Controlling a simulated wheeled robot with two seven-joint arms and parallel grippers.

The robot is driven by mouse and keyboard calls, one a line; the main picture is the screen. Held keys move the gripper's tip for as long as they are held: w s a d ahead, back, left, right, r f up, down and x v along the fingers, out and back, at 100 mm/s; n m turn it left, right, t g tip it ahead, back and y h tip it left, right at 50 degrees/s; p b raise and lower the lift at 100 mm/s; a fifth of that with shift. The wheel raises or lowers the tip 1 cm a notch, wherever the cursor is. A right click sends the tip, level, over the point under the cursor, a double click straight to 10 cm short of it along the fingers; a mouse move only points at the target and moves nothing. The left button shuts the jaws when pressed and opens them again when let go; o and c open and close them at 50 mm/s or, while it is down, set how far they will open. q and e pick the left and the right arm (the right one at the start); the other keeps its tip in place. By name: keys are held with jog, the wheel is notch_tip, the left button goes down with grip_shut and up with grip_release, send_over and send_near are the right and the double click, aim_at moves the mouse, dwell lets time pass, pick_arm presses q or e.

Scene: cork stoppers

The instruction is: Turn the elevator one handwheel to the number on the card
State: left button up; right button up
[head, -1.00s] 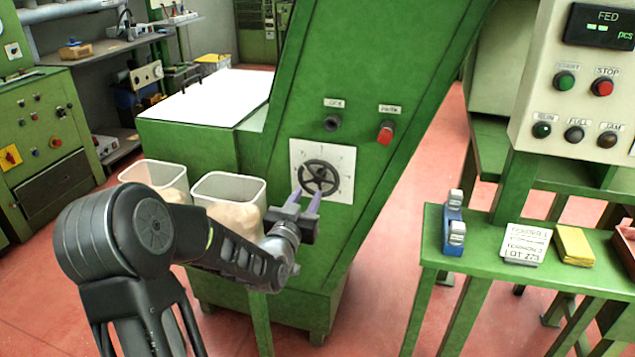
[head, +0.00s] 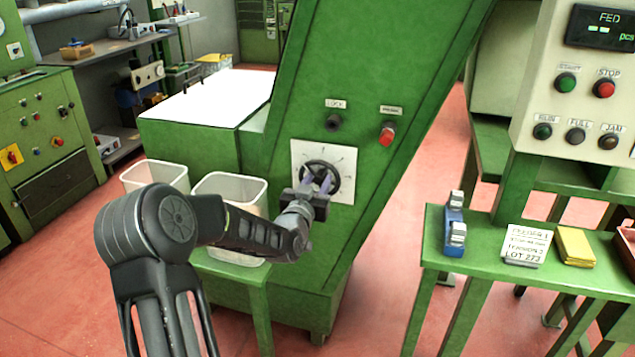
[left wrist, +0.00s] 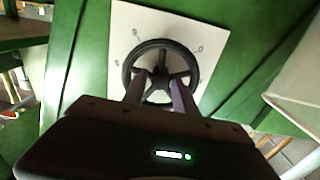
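The black handwheel (head: 322,172) sits on a white dial plate (head: 345,160) on the sloping green elevator. My left gripper (head: 318,184) is at the lower part of the wheel. In the left wrist view its two fingers (left wrist: 161,88) are apart and reach over the rim of the handwheel (left wrist: 128,72), one on each side of the lower middle. I cannot tell whether they touch the wheel. My right gripper is not in view.
A dark knob (head: 333,122) and a red button (head: 387,134) sit above the handwheel. Two white bins (head: 228,185) stand left of it, near my left arm. A blue object (head: 454,225) and a yellow pad (head: 575,245) flank the card.

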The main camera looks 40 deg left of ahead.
pick_arm(q)
jog(key=shift+c, duration=0.2)
grip_shut()
dwell(0.3)
jog(key=shift+f+m+b, duration=0.15)
jog(key=shift+m+b, duration=0.35)
jog(key=shift+b, duration=0.5)
jog(key=m+b, duration=0.4)
jog(key=b, duration=0.1)
jog(key=shift+d+m+b, duration=0.1)
jog(key=shift+m+b, duration=0.2)
jog(key=shift+b, duration=0.05)
jog(key=shift+m+b, duration=0.9)
jog(key=shift+m, duration=0.1)
jog(key=shift+m+b, duration=0.4)
jog(key=shift+m, duration=0.3)
